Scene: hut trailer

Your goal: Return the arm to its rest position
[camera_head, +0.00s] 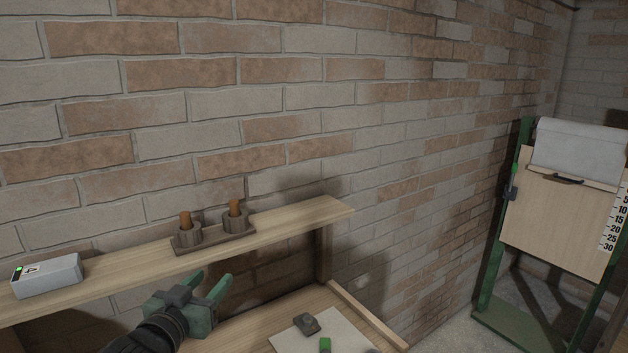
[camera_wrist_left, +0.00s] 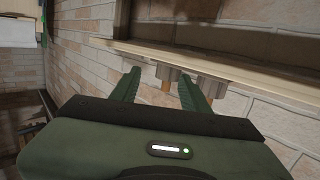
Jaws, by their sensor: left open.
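My left gripper (camera_head: 209,284) comes in from the lower left in the head view. Its two green fingers are apart and nothing is between them. It is in front of the wooden shelf (camera_head: 290,222), just below the shelf's front edge. In the left wrist view the fingers of the left gripper (camera_wrist_left: 160,88) also stand apart, pointing toward the shelf edge (camera_wrist_left: 215,68). My right gripper does not show in either view.
On the shelf stand a wooden holder with two brown pegs (camera_head: 213,230) and a white box (camera_head: 46,276). Below, the workbench (camera_head: 250,327) carries a white sheet, a small grey object (camera_head: 307,324) and a green item (camera_head: 325,344). A green-framed board stand (camera_head: 553,210) is at right.

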